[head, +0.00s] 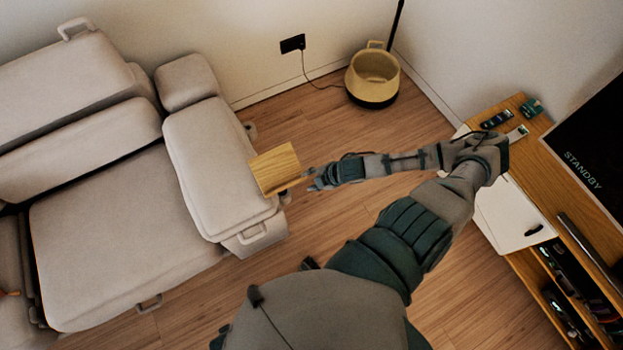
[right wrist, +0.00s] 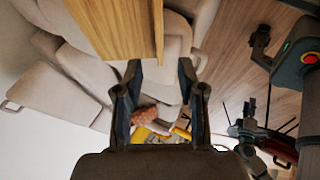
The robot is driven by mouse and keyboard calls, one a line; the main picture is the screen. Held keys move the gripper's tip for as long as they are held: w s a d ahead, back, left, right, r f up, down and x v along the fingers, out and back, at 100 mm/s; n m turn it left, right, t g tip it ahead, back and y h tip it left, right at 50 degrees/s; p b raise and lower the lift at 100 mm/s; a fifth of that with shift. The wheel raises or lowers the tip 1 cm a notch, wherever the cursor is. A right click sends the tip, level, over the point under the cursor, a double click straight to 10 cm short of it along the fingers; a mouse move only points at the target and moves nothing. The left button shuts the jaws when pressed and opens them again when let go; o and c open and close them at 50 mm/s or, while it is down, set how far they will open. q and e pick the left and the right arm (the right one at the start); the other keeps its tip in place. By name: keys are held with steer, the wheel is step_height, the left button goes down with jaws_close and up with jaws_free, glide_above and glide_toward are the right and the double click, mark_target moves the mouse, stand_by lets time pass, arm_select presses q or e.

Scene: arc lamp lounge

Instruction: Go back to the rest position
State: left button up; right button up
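My right arm reaches across the head view to the left, above the wooden floor. My right gripper (head: 312,182) is at its end, close beside a square light-wood panel (head: 276,170) at the sofa's armrest. In the right wrist view my right gripper (right wrist: 160,68) has its two dark fingers spread apart. The wood panel (right wrist: 115,25) lies beyond the fingertips, and nothing is clearly held between them. What supports the panel is mostly hidden. My left gripper is not in the head view.
A beige sofa (head: 110,240) fills the left. A wooden media bench (head: 545,185) with small items and a screen (head: 600,150) stands at the right. Floor between sofa and bench is open.

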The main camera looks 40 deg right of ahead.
steer(key=shift+d+f, duration=0.15)
steer(key=shift+d, duration=0.05)
steer(key=s+a+f+m+g+h, duration=0.2)
steer(key=s+a+m+g+h, duration=0.1)
steer(key=s+a+m, duration=0.9)
steer(key=s+d+f+m+g, duration=0.1)
steer(key=s+f, duration=0.1)
steer(key=f, duration=1.2)
steer(key=s+d+f+m, duration=0.1)
steer(key=s+f, duration=0.2)
steer(key=f, duration=1.1)
steer(key=shift+s+d+f+g+p, duration=0.25)
steer(key=shift+f+g+p, duration=0.05)
steer(key=shift+g, duration=0.1)
